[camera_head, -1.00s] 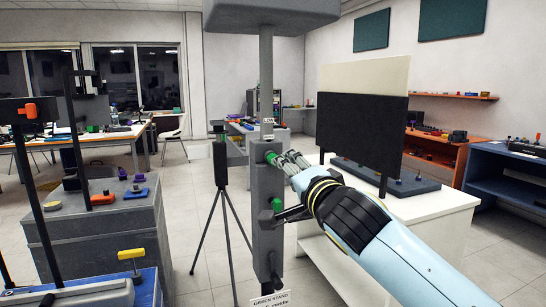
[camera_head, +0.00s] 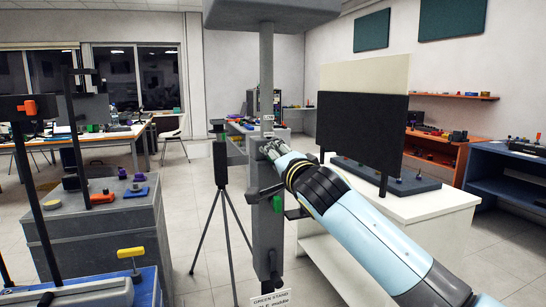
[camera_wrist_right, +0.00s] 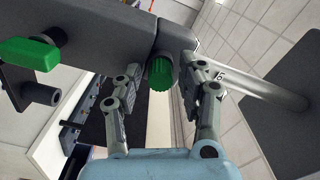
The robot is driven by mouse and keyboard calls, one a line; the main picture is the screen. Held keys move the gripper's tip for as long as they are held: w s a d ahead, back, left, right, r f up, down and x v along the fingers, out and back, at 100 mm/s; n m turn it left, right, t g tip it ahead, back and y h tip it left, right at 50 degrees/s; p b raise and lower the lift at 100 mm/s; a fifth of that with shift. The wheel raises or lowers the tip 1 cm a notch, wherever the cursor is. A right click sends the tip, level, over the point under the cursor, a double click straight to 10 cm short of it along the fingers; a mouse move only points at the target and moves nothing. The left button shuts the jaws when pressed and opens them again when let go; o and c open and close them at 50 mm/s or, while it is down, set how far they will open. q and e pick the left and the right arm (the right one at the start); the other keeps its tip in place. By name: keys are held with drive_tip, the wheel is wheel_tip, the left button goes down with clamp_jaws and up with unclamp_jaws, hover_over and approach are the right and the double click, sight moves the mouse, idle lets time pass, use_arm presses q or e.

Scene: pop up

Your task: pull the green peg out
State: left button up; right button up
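The grey stand (camera_head: 267,228) rises in the middle of the head view. A ribbed green peg head (camera_wrist_right: 160,73) sticks out of the stand's dark body in the right wrist view; in the head view my gripper hides it. My right gripper (camera_wrist_right: 163,68) is open, one finger on each side of the peg head, with gaps visible on both sides. In the head view my right gripper (camera_head: 268,148) is at the stand's upper part. A second green part, a handle (camera_wrist_right: 30,52), sits lower on the stand (camera_head: 277,204). My left gripper is not in view.
A white table (camera_head: 432,208) with a black panel (camera_head: 360,128) stands right of the stand. A thin black tripod (camera_head: 221,170) stands close on its left. A grey cabinet (camera_head: 105,232) with small parts is farther left. Open floor lies between.

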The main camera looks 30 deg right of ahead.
clamp_jaws()
drive_tip(key=shift+s+a, duration=0.1)
drive_tip(key=shift+s, duration=0.2)
drive_tip(key=v, duration=0.7)
idle(0.5)
